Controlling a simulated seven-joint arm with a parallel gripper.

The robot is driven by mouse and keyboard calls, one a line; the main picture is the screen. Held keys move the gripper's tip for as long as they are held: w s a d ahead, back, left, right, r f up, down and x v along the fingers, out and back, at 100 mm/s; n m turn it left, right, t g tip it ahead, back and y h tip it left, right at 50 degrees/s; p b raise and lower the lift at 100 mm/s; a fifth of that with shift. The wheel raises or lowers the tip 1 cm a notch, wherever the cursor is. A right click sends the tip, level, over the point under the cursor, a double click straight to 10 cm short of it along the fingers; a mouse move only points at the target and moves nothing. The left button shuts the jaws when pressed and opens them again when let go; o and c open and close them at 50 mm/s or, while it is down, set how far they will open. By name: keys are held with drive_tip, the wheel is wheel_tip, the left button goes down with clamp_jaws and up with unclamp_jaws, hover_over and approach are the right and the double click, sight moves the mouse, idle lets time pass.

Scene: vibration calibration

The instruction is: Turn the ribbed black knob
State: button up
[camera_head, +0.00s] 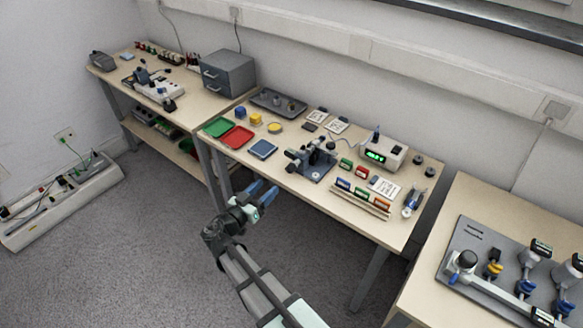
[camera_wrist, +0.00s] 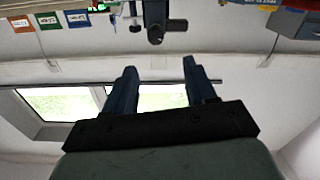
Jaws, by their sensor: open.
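My gripper (camera_head: 262,192) is open and empty, in front of the middle table's front edge. In the wrist view its two dark blue fingers (camera_wrist: 159,68) stand wide apart with nothing between them. Small black round parts are visible on the fixture, but I cannot make out ribs on any.
Green and red trays (camera_head: 236,137) lie left of the fixture. A meter with a green display (camera_head: 384,151) stands behind it, and a rack of coloured blocks (camera_head: 361,196) is at right. A valve panel (camera_head: 515,262) is on the right table. Open floor lies around my arm.

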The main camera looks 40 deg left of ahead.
sight(288, 171)
drive_tip(key=w, duration=1.3)
drive_tip(key=shift+w+d+f, duration=0.25)
drive_tip(key=shift+d+f, duration=0.05)
drive_tip(key=shift+c, duration=0.2)
clamp_jaws()
drive_tip(key=shift+n, duration=0.3)
